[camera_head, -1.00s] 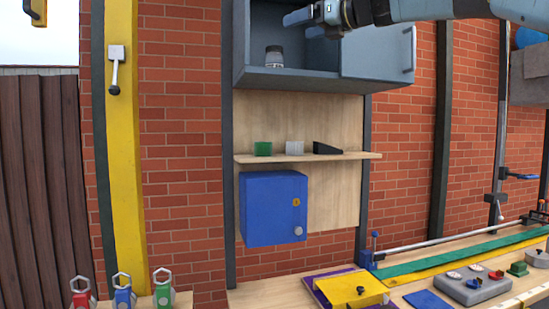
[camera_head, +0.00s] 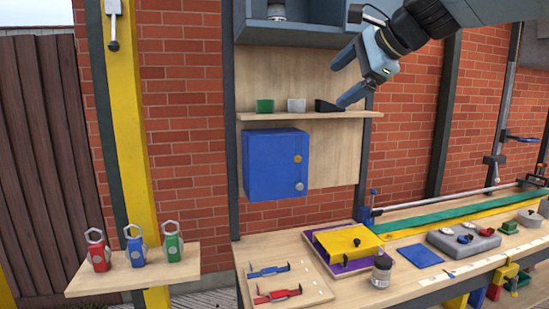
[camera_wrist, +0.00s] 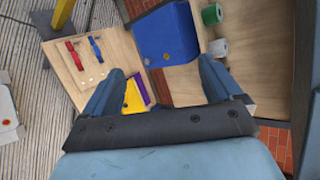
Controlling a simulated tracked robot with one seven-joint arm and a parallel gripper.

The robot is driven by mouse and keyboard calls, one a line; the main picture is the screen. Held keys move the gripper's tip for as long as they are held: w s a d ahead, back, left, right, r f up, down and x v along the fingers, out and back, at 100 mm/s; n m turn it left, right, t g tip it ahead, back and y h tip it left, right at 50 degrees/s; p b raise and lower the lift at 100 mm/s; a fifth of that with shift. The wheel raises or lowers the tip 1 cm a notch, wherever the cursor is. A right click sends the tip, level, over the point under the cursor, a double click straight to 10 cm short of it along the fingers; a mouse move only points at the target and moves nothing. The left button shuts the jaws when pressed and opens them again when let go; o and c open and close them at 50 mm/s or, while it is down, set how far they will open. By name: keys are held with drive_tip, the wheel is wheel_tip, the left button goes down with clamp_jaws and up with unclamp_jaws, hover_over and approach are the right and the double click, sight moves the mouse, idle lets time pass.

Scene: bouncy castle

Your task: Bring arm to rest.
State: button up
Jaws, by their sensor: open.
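My gripper (camera_head: 342,83) is open and empty. In the head view its fingers point left, in front of the wooden shelf (camera_head: 330,116) and overlapping the black wedge (camera_head: 326,106) there; I cannot tell the gap. My arm reaches in from the upper right, bent down at the wrist. In the wrist view the two spread fingers (camera_wrist: 162,80) have nothing between them, with the blue box (camera_wrist: 165,35) beyond.
The grey cabinet (camera_head: 330,37) hangs above, with a jar (camera_head: 276,10) inside. A blue wall box (camera_head: 274,165) hangs below the shelf. The workbench (camera_head: 300,250) holds a yellow box (camera_head: 348,241), a jar (camera_head: 381,271) and calipers. A side ledge (camera_head: 130,277) carries three coloured clamps.

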drive_tip(key=s+d+f+n+g+h, duration=0.1)
drive_tip(key=s+d+f+n+h, duration=0.1)
drive_tip(key=f, duration=0.7)
drive_tip(key=s+d+f+n+g+h, duration=0.1)
drive_tip(key=s+d+f+n+h, duration=0.1)
drive_tip(key=s+d+f+n, duration=0.2)
drive_tip(key=s+d+f+n+g+h, duration=0.1)
drive_tip(key=s+d+f+n+h, duration=0.1)
drive_tip(key=s+f+n, duration=0.6)
wheel_tip(320, 180, down, 6)
drive_tip(key=s, duration=0.2)
drive_tip(key=shift+s+d+r+h, duration=0.2)
drive_tip(key=shift+s+d+h, duration=0.2)
